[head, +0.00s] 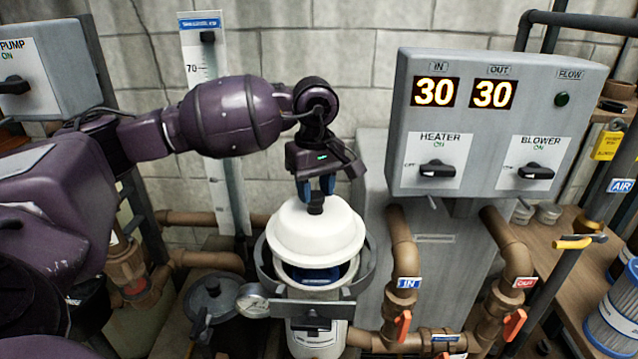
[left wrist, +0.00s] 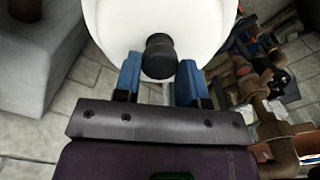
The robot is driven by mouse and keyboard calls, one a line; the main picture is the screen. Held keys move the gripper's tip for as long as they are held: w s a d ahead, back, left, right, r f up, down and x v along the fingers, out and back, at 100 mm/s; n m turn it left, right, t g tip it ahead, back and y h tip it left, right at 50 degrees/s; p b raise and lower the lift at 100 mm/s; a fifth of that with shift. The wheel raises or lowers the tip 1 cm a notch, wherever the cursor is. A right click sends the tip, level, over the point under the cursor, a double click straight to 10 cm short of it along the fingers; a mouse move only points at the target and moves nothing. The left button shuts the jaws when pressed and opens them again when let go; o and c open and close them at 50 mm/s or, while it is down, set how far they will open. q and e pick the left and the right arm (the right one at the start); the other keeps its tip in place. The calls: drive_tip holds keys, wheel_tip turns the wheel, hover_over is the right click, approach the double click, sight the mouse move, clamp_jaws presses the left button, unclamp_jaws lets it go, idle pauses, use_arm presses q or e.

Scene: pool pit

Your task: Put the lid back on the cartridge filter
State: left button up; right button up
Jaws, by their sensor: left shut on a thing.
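The white domed lid (head: 316,237) with a black knob (head: 316,203) is held above the cartridge filter housing (head: 318,339). My left gripper (head: 316,186) comes down from above with its blue fingers shut on the knob. In the left wrist view the gripper (left wrist: 160,78) has a finger on each side of the black knob (left wrist: 159,56), with the white lid (left wrist: 150,22) beyond. The lid looks a little tilted. A gap shows at its front, with a blue cartridge (head: 315,277) inside the open housing. My right gripper is not in view.
A grey clamp ring (head: 263,262) surrounds the housing top. A pressure gauge (head: 252,300) stands at its front left. Brown pipes with orange valve handles (head: 403,327) lie to the right. The heater control box (head: 490,125) hangs behind right. A pleated cartridge (head: 613,315) stands on the wooden bench.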

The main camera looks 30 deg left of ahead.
sight(316, 213)
use_arm(q)
drive_tip(key=shift+f, duration=0.5)
drive_tip(key=shift+f+b, duration=0.3)
drive_tip(key=shift+f, duration=0.05)
wheel_tip(316, 213, down, 2)
drive_tip(key=shift+b, duration=0.35)
drive_tip(key=shift+w+f+b, duration=0.1)
drive_tip(key=shift+f+b, duration=0.7)
drive_tip(key=shift+f, duration=0.25)
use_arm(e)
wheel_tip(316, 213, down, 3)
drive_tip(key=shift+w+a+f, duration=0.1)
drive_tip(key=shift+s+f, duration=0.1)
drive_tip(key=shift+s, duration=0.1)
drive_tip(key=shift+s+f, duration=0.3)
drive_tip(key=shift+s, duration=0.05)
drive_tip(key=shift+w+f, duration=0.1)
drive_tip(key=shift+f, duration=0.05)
